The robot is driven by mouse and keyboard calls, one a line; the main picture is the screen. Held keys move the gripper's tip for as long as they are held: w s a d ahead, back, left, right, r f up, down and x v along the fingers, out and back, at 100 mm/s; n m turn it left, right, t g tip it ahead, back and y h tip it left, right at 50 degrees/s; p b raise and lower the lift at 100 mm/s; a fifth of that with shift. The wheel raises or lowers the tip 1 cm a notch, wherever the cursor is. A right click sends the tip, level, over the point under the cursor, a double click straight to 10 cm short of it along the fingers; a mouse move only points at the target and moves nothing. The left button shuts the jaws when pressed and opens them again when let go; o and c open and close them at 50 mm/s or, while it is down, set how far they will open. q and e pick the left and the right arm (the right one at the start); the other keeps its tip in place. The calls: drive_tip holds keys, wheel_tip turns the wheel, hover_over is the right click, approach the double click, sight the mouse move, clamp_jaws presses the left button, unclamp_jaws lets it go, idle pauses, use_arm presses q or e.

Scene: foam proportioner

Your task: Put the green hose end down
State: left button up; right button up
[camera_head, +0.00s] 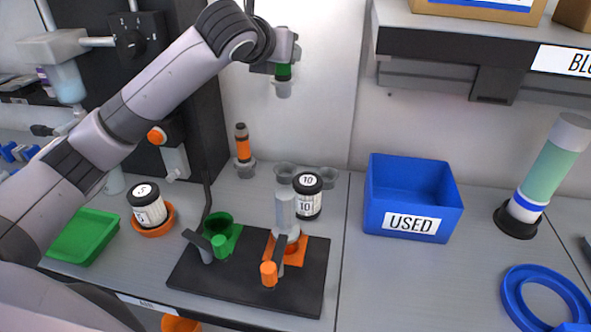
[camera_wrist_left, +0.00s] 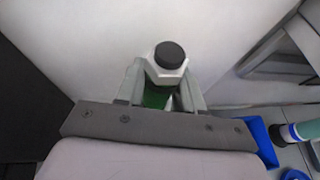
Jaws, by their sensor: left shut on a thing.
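My left gripper (camera_head: 284,68) is raised high above the bench, shut on the green hose end (camera_head: 284,72). The hose end has a green band and a grey lower tip, and hangs upright in the air. In the left wrist view, my left gripper (camera_wrist_left: 165,92) clasps a grey hex body with a black top, with the green band (camera_wrist_left: 157,99) partly hidden between the fingers. Below, a black board (camera_head: 190,277) carries a green holder (camera_head: 217,222) and an orange pad (camera_head: 298,252) with a grey fitting upright on it. My right gripper is not in view.
A green tray (camera_head: 64,254) and a jar (camera_head: 147,205) in an orange ring stand at the left. A second jar (camera_head: 308,198) stands behind the board. A blue bin marked USED (camera_head: 412,200) is to the right. The bench between bin and blue ring (camera_head: 545,296) is clear.

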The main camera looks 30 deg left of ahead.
use_arm(q)
wheel_tip(320, 180, down, 19)
drive_tip(key=shift+f+b, duration=0.15)
drive_tip(key=shift+b, duration=1.1)
drive_tip(key=shift+f, duration=0.1)
drive_tip(key=shift+f, duration=0.4)
drive_tip(key=shift+f, duration=0.1)
drive_tip(key=o, duration=1.1)
drive_tip(key=shift+o, duration=0.2)
